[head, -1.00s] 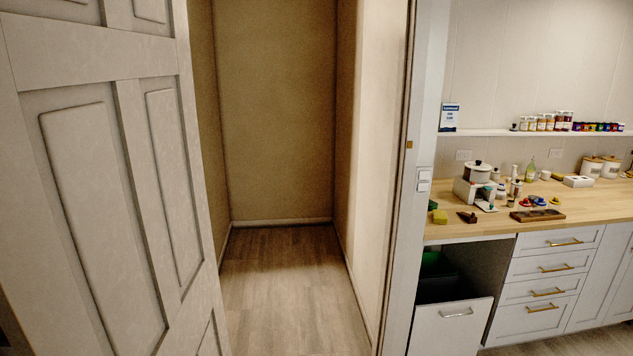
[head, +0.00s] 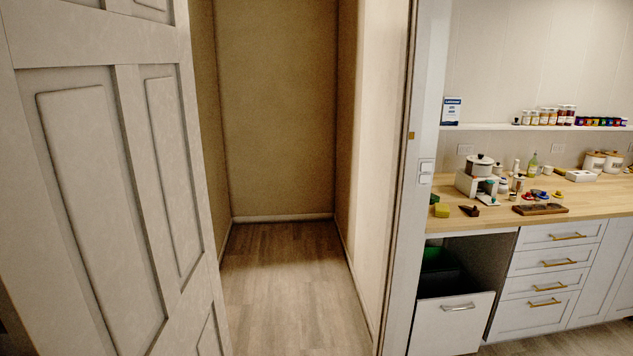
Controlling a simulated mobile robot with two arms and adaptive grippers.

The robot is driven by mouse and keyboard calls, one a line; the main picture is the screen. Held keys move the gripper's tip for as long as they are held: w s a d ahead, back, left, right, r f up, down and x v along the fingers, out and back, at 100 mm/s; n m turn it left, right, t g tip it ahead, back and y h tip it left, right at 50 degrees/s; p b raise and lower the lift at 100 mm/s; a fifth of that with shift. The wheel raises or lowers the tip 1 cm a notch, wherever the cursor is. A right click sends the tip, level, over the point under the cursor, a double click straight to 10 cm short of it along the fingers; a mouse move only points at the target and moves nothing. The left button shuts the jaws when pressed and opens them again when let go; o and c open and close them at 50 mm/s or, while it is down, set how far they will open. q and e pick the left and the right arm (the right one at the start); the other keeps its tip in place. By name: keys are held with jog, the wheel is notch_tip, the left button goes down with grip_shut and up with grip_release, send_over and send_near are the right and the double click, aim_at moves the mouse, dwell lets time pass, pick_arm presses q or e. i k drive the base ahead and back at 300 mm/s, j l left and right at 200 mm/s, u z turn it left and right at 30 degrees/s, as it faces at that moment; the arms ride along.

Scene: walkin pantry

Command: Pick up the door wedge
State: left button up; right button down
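A small dark brown wedge-shaped piece, which looks like the door wedge (head: 469,211), lies on the wooden counter (head: 590,201) near its left front edge. It is small in the picture, so its exact shape is hard to tell. It lies to the right of a yellow-green sponge-like block (head: 442,210) and left of a dark brown wooden board (head: 540,209). Neither of my grippers is in the head view.
An open panelled door (head: 95,180) fills the left side. An open doorway leads to a narrow, empty wood-floored space (head: 290,275). A pull-out bin drawer (head: 452,324) stands open below the counter.

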aim_at(473, 212)
jog(key=i, duration=0.55)
jog(key=i+l+u, duration=0.15)
jog(key=i, duration=0.35)
jog(key=i+l, duration=0.1)
jog(key=i, duration=0.45)
jog(key=z, duration=1.35)
jog(key=u, duration=1.4)
jog(key=z, duration=1.4)
